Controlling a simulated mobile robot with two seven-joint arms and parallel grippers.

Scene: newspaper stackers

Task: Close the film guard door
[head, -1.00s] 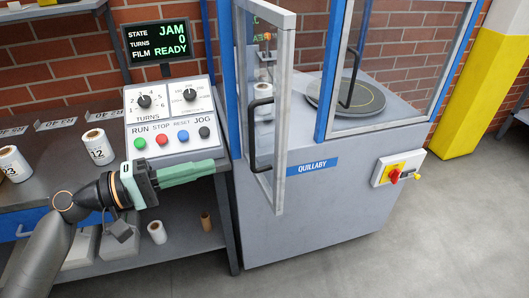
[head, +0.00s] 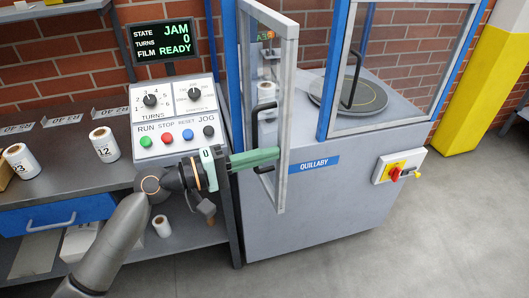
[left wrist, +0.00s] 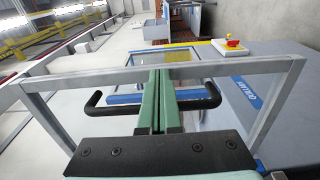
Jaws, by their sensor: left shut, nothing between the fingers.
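The film guard door (head: 285,120) is a grey-framed clear panel on the blue-posted machine. It stands open, jutting out from the opening. Its black bar handle (head: 257,125) shows partly behind my left gripper (head: 277,154). The green fingers are shut and empty and reach across the door at handle height. In the left wrist view the fingers (left wrist: 163,76) cross in front of the middle of the handle (left wrist: 98,97), inside the outline of the door frame (left wrist: 285,100). I cannot tell whether they touch it. My right gripper is not in view.
A control panel (head: 180,118) with knobs and buttons stands left of the door; the screen (head: 162,42) reads JAM. A round turntable (head: 350,97) lies inside the machine. A red and yellow switch (head: 399,170) sits on its front. Label rolls (head: 103,144) stand on the bench.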

